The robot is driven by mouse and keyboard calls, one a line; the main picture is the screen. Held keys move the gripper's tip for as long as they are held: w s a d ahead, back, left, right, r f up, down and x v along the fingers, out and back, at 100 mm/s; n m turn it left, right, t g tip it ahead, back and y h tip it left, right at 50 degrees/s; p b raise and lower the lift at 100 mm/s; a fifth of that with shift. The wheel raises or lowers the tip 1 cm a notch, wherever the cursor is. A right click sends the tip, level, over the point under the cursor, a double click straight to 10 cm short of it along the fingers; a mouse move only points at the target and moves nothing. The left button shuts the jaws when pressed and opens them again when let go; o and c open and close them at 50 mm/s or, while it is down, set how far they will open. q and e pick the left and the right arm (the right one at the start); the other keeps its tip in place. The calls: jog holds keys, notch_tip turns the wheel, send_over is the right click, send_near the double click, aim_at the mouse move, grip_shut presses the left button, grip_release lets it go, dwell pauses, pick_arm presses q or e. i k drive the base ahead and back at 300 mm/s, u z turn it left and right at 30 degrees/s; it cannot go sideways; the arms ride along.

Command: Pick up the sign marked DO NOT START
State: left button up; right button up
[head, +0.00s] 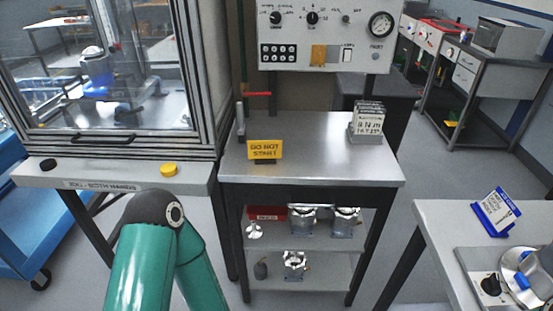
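The yellow sign marked DO NOT START (265,149) stands upright on a small dark base. It is near the front left of the metal table (330,172) in the middle of the head view. Nothing covers its face. A green and dark grey arm link of mine rises from the bottom left, in front of and below the table. Neither gripper shows in this view.
A red-topped lever (256,94) stands behind the sign. A stack of printed cards (368,118) sits at the table's right. A control panel (325,38) hangs above. A framed enclosure (110,80) borders the left. The table's front middle is clear.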

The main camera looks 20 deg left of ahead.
aim_at(264, 151)
jog(key=u, duration=0.15)
jog(key=i, duration=0.9)
jog(key=z, duration=0.05)
